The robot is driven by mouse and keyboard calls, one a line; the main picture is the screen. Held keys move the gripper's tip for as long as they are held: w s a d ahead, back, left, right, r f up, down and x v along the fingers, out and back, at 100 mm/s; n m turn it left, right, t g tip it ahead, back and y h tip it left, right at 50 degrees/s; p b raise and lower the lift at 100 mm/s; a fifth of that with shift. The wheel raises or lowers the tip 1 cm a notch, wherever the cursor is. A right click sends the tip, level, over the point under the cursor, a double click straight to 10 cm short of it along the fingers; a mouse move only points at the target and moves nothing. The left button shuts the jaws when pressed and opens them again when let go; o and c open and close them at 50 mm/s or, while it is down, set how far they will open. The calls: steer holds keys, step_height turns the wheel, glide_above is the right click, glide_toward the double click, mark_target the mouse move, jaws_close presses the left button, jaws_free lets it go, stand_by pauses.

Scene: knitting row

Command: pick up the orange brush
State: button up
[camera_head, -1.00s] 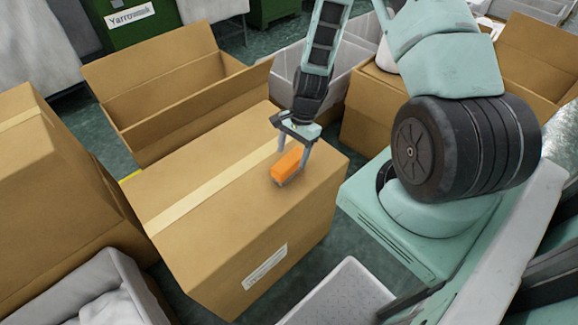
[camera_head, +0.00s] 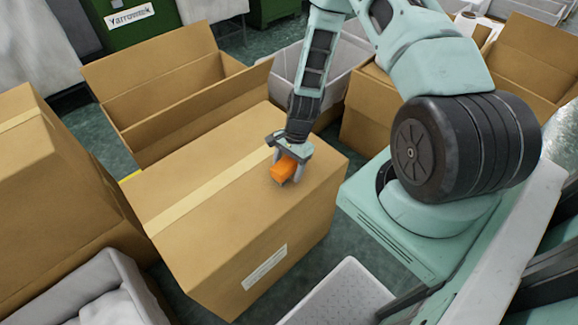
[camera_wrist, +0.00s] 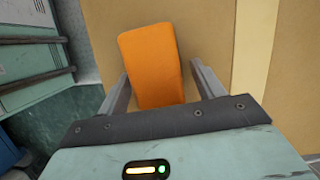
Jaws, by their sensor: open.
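The orange brush (camera_head: 284,168) rests on top of a closed, taped cardboard box (camera_head: 205,220), near the box's right part. My gripper (camera_head: 287,177) is low over it, with its fingers down on either side of the brush. In the wrist view the orange brush (camera_wrist: 152,65) lies between the two fingers of my gripper (camera_wrist: 160,90), which stand apart with a gap on the right side. The left finger is close to the brush; I cannot tell whether it touches. The brush's underside is hidden.
An open, empty cardboard box (camera_head: 160,85) stands behind. A taller closed box (camera_head: 50,180) is at the left. A grey bin with white cloth (camera_head: 95,290) is at the lower left, and a pale tray (camera_head: 345,295) is at the lower middle.

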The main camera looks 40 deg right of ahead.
mark_target(288, 161)
steer(key=shift+f, duration=0.25)
stand_by(0.3)
steer(key=c, duration=1.1)
steer(key=shift+r, duration=0.1)
step_height(288, 161, up, 10)
steer(key=shift+r, duration=0.2)
